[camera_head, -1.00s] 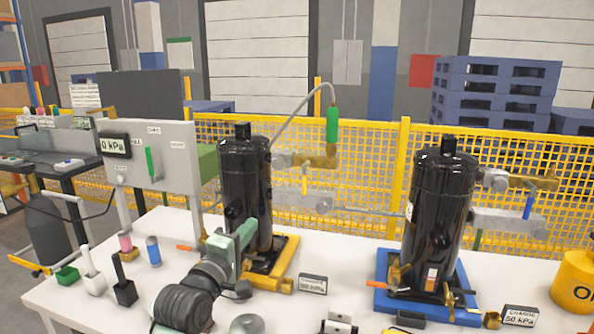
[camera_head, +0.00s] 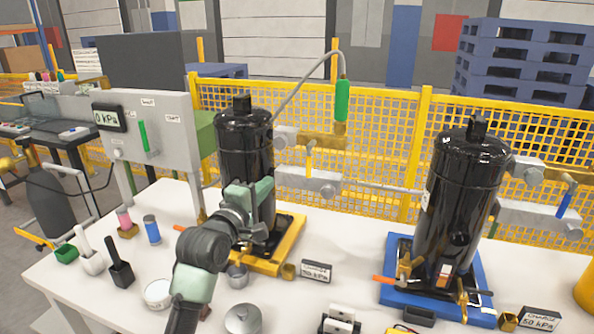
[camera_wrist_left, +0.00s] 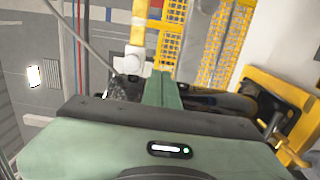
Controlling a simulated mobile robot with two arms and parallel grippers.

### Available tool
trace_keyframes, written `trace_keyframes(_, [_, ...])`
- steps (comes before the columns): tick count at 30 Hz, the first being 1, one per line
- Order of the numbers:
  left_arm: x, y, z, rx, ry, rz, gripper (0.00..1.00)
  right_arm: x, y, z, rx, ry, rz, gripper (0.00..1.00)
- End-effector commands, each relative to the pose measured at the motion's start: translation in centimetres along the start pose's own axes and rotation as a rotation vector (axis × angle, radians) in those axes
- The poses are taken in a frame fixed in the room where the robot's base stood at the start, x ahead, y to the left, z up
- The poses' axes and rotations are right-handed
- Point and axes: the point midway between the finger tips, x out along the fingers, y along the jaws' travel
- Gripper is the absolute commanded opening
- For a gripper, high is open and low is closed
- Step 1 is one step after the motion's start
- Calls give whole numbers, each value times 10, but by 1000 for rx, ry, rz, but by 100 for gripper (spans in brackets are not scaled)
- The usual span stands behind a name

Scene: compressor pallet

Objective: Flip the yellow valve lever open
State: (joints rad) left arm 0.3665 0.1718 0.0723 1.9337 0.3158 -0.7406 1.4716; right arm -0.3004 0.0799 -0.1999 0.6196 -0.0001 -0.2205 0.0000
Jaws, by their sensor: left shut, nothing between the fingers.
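The yellow valve lever (camera_head: 308,160) shows as a thin upright piece in the head view. It is beside the grey manifold block (camera_head: 308,180), behind and right of the left black compressor (camera_head: 246,155). In the left wrist view a yellow upright piece (camera_wrist_left: 138,25) above a pale fitting is likely this lever. My left gripper (camera_head: 262,190), green-grey, is in front of the left compressor, lower than the lever and left of it. Its fingers (camera_wrist_left: 162,90) are shut and empty. I cannot tell whether the gripper touches the compressor. My right gripper is not in view.
A green-handled hose (camera_head: 342,100) rises above the valve. The right compressor (camera_head: 462,190) stands on a blue base, with a blue lever (camera_head: 564,204) beside it. A gauge panel (camera_head: 150,130) stands at left.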

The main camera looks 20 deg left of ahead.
Motion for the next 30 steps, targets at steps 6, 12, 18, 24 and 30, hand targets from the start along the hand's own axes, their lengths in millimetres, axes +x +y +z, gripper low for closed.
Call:
trace_keyframes(6, [41, 2, -1, 0, 0, 0, 0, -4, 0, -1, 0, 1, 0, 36])
trace_keyframes(12, [84, 2, -1, 2, 1, -2, 0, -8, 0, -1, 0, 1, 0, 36])
trace_keyframes(18, [97, 2, 24, -1, -1, 0, 0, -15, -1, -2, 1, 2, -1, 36])
trace_keyframes(24, [100, 0, 38, 0, 0, 0, 0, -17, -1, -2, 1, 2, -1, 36])
trace_keyframes(30, [100, 0, 39, 1, 0, 0, 0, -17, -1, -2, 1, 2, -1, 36])
